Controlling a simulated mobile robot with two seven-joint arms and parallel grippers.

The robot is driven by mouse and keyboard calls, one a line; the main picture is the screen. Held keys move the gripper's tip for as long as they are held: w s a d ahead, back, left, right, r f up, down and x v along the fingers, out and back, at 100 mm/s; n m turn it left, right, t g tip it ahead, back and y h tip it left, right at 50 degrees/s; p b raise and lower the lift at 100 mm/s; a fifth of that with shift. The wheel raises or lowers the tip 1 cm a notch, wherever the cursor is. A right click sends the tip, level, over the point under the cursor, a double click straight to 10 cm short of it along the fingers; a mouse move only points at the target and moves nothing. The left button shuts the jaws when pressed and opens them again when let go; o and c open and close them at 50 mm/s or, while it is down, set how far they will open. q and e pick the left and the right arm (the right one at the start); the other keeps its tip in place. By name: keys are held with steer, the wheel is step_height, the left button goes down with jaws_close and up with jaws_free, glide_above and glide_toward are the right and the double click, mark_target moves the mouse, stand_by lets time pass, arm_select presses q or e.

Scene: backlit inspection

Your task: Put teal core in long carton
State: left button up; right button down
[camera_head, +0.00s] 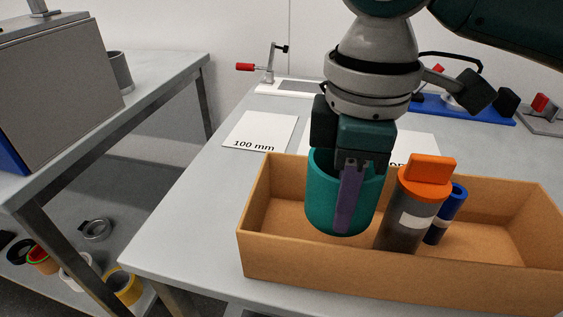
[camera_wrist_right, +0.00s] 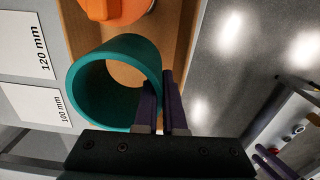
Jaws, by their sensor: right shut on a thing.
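The teal core (camera_head: 327,197) is an open-ended tube, held upright over the left part of the long carton (camera_head: 340,284). My right gripper (camera_head: 350,190) is shut on the core's wall, with one purple finger outside it. In the right wrist view the core (camera_wrist_right: 88,100) shows its open bore, and the right gripper (camera_wrist_right: 163,105) pinches its rim. The carton is a brown open box; its floor shows through the bore. I cannot tell whether the core touches the carton floor. My left gripper is out of view.
A grey tube with an orange cap (camera_head: 428,178) and a blue roll (camera_head: 452,205) stand in the carton, right of the core. A white card marked 100 mm (camera_head: 260,131) lies behind. A red-handled clamp (camera_head: 262,66) stands at the back.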

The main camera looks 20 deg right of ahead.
mark_target(336, 235)
step_height(336, 235, down, 7)
steer(key=shift+r+b, duration=0.1)
steer(key=shift+b, duration=0.6)
steer(key=shift+f, duration=0.2)
steer(key=c, duration=1.3)
jaws_free()
